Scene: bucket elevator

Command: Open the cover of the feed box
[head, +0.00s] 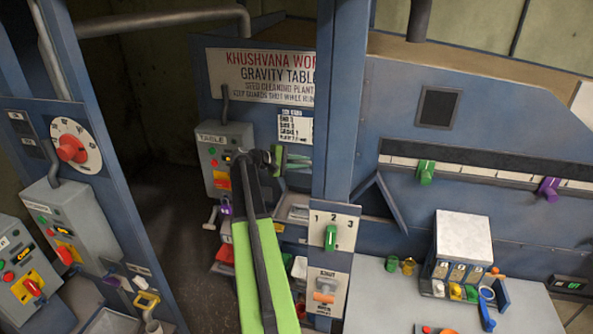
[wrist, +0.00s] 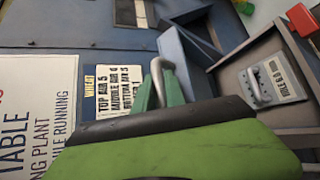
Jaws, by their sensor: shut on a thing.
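My gripper (head: 294,160) reaches in front of the blue machine, below the white gravity table sign, with its green fingers pointing right. In the wrist view my gripper (wrist: 161,92) is shut on a bent grey handle (wrist: 168,68), which stands up between the two green fingers. The handle appears to belong to the feed box cover, but my green arm link hides its lower part. No label in view names the feed box, and I cannot tell how far the cover is lifted.
A blue upright post (head: 341,110) stands just right of my gripper. The grey TABLE control box (head: 218,150) is close on the left. A small notice (wrist: 117,90) is beside the fingers. A pale bench (head: 385,300) with a sample stand (head: 462,240) lies at right.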

